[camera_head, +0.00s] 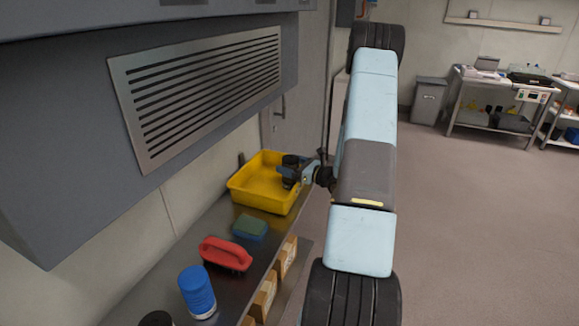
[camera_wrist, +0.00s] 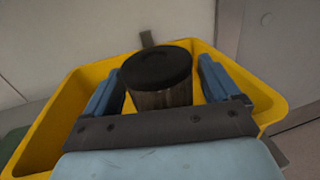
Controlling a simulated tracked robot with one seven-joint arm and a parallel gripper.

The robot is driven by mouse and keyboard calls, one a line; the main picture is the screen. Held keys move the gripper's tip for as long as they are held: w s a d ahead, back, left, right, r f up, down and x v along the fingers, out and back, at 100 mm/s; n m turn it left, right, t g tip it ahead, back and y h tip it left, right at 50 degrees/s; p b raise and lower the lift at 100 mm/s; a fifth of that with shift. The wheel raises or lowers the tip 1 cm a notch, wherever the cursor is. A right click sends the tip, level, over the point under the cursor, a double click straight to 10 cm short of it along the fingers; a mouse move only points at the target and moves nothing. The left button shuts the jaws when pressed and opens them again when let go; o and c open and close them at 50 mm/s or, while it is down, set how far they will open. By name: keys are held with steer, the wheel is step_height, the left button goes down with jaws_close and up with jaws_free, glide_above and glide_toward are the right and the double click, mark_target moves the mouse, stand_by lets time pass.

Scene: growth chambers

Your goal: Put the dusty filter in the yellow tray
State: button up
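The dusty filter (camera_wrist: 160,92) is a dark grey-brown cylinder with a black top. It stands upright between my gripper's two blue fingers in the wrist view, within the outline of the yellow tray. The yellow tray (camera_head: 254,193) sits at the far end of the metal bench, and its wall also shows in the wrist view (camera_wrist: 55,130). My gripper (camera_head: 291,171) reaches over the tray's right side, with its fingers around the filter. Narrow gaps show between the fingers and the filter, so the gripper looks slightly open. The filter's base is hidden.
On the bench (camera_head: 160,276), nearer than the tray, are a green and blue sponge (camera_head: 250,227), a red-handled brush (camera_head: 226,254) and a blue cylinder (camera_head: 197,291). A grey vented cabinet (camera_head: 205,95) overhangs the bench. Cardboard boxes (camera_head: 265,296) sit below. Open floor lies right.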

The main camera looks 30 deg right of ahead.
steer(key=shift+o, duration=0.5)
steer(key=shift+s+f, duration=0.1)
steer(key=shift+f, duration=0.2)
steer(key=shift+r, duration=0.15)
steer(key=r+v, duration=0.1)
steer(key=v, duration=1)
steer(key=s+a+r+n+g+y, duration=0.25)
steer(key=a+r+n+g, duration=0.45)
steer(key=a, duration=0.4)
steer(key=s+a+r+n+g+y, duration=0.1)
steer(key=s+a+r+n+g, duration=0.35)
steer(key=a+r+n, duration=0.55)
steer(key=s+a+r+n+h, duration=0.3)
steer(key=s+r+n+h, duration=0.3)
steer(key=s, duration=0.2)
steer(key=s+a+r+n+t+h, duration=0.1)
steer(key=s+a+r+n+h, duration=0.3)
steer(key=s+r+n+h, duration=0.1)
steer(key=s+r+n, duration=0.1)
steer(key=s+n, duration=0.1)
steer(key=s, duration=0.1)
steer(key=shift+s+n+h, duration=0.2)
steer(key=shift+n+h, duration=0.1)
steer(key=shift+h, duration=0.05)
